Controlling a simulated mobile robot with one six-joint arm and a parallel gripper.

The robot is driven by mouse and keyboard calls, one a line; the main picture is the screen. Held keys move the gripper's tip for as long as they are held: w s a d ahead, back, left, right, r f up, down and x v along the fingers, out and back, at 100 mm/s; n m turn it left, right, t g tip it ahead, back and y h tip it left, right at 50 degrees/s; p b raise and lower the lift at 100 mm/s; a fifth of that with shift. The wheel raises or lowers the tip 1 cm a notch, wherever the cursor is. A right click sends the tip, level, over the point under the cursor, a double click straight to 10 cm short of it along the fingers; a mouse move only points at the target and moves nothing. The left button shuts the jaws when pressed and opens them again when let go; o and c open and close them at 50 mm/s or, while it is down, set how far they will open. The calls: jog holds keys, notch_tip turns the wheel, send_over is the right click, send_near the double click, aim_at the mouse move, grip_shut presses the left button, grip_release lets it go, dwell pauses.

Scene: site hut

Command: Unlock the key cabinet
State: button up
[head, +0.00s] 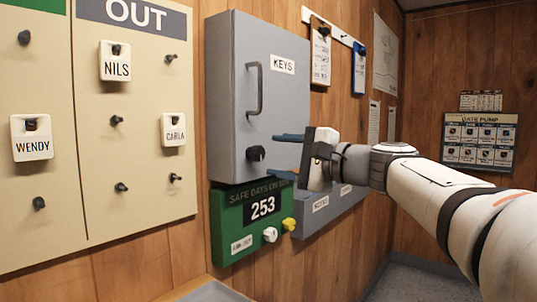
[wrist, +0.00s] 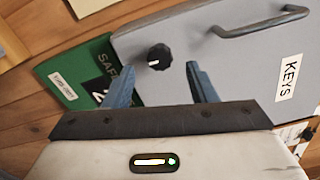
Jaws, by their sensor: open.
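The grey key cabinet (head: 272,100) hangs on the wood wall, its door shut, with a KEYS label (head: 283,64) and a bar handle (head: 257,90). Its black knob (head: 256,153) sits low on the door; in the wrist view the knob (wrist: 159,57) is just beyond the fingers, with a pale line on its face. My gripper (head: 281,155) is open and empty, to the right of the knob and apart from it. In the wrist view the two blue fingers (wrist: 154,84) point toward the door, with the knob between their directions, nearer the left one.
A green safe-days board (head: 236,236) with a white knob (head: 270,235) and a yellow knob (head: 289,224) hangs just below the cabinet. A grey box (head: 336,208) sits below right. The OUT board (head: 135,190) with name tags is at left. Clipboards (head: 321,55) hang at right.

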jog(key=v, duration=0.2)
jog(key=shift+s+d, duration=0.25)
jog(key=s+d+f+n+g+h+p, duration=0.2)
jog(key=s+f+n+g+h+p, duration=0.4)
jog(key=s+f+p, duration=0.6)
jog(key=s+d+f+n+g+h+p, duration=0.2)
jog(key=s+d+f+n+h+p, duration=0.2)
jog(key=s+d+h+p, duration=0.4)
jog(key=d+f+p, duration=0.1)
jog(key=p, duration=0.2)
jog(key=shift+s, duration=0.4)
jog(key=shift+c, duration=0.4)
